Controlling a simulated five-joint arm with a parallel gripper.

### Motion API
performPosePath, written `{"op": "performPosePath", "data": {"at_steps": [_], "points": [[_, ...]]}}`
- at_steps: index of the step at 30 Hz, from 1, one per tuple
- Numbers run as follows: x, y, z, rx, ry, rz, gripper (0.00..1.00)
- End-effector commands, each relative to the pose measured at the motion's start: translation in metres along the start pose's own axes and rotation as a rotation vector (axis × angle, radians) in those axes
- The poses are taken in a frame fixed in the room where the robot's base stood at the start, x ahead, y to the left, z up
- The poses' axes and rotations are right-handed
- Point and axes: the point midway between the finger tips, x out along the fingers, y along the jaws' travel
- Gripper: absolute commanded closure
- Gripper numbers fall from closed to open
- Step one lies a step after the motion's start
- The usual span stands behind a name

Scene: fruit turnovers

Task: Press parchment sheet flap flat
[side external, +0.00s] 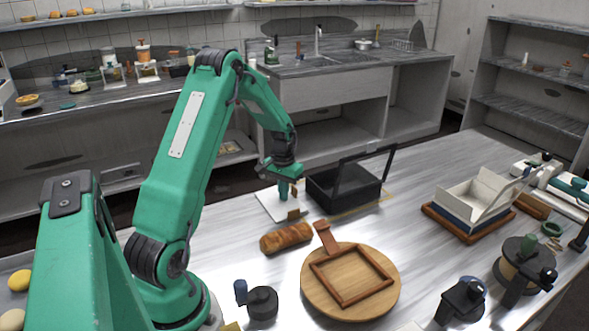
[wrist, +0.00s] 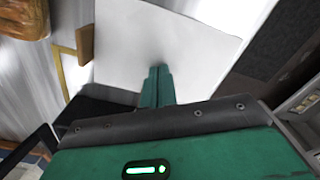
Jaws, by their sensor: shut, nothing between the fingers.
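The white parchment sheet (side external: 268,207) lies on the table in front of my arm. In the wrist view the sheet (wrist: 205,58) fills the upper middle and looks mostly flat; I cannot make out a raised flap. My gripper (side external: 284,198) points down over the sheet with its fingers together and nothing between them. In the wrist view the fingertips (wrist: 158,70) end over the sheet, with a small dark shadow at the tips. They are touching it or very close; I cannot tell which. The fingers hide part of the sheet.
A small brown block (side external: 293,214) sits at the sheet's edge. A black open-lidded box (side external: 323,198) stands close to the right. A brown loaf-like roll (side external: 286,238) and a round wooden board (side external: 322,300) are in front. Bare table lies right of the board.

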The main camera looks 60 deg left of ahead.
Motion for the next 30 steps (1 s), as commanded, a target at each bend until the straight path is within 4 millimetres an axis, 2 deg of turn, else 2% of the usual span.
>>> {"op": "performPosePath", "data": {"at_steps": [8,30], "points": [[-0.001,0.000,0.000,0.000,0.000,0.000,1.00],[-0.051,0.000,-0.001,0.000,0.002,0.000,1.00]]}}
